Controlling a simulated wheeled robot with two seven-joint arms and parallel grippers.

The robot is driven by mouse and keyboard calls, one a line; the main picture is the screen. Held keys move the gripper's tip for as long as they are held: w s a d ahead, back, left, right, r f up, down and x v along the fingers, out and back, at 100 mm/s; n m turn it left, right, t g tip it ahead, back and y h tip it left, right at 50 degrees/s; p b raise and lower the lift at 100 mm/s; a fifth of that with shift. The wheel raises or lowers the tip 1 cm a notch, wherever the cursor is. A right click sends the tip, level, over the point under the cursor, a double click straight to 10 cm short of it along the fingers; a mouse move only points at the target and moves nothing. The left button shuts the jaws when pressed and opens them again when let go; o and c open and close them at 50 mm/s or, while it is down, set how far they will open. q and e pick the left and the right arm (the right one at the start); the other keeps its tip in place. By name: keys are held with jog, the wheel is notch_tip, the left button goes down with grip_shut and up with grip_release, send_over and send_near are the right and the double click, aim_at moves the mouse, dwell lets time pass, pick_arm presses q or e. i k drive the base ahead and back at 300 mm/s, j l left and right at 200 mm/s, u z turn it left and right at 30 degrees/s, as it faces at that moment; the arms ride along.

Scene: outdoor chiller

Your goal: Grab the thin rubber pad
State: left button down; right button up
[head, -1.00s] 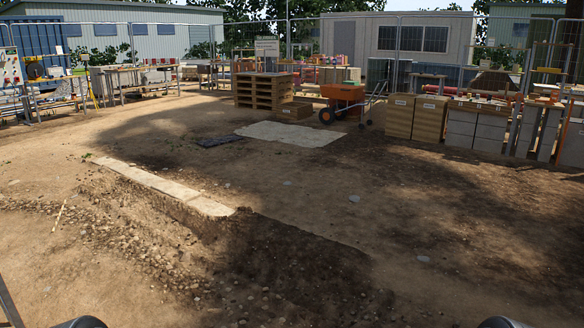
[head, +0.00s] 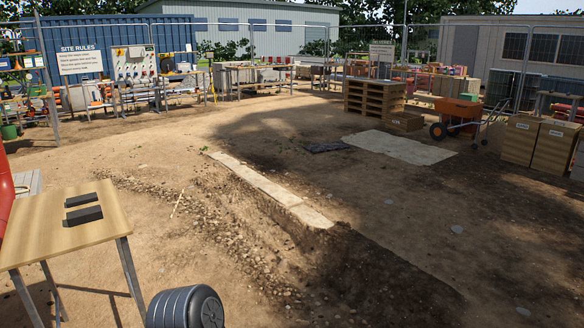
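Two dark rubber-like blocks lie on a light wooden table at the lower left in the head view. The thinner, flatter one, the thin pad (head: 80,200), is at the back. A thicker dark block (head: 83,216) lies just in front of it, close beside it. Both lie flat on the tabletop. Neither of my grippers is in view.
The wooden table (head: 40,238) stands on thin metal legs. A red object (head: 5,195) is cut off at the left edge. A shallow trench with a pale slab edge (head: 265,188) runs right of the table. Bare dirt lies between. Benches and fencing stand behind.

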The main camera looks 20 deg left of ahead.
aim_at(92, 197)
jog(key=u, duration=1.85)
jog(key=i+l, duration=0.15)
jog(key=l, duration=0.2)
jog(key=i+l, duration=0.15)
jog(key=l, duration=0.2)
jog(key=i+l, duration=0.15)
jog(key=l, duration=0.2)
jog(key=i+l, duration=0.2)
jog(key=l, duration=0.15)
jog(key=i+l, duration=0.15)
jog(key=l, duration=0.2)
jog(key=i+l, duration=0.15)
jog(key=l, duration=0.2)
jog(key=i+l, duration=0.15)
jog(key=i, duration=0.3)
jog(key=i+l, duration=0.1)
jog(key=i, duration=0.35)
jog(key=i+l+u, duration=0.1)
jog(key=i, duration=0.35)
jog(key=i+l, duration=0.2)
jog(key=i, duration=0.2)
jog(key=i+l, duration=0.2)
jog(key=i, duration=0.85)
jog(key=j+u, duration=0.05)
jog(key=j, duration=0.05)
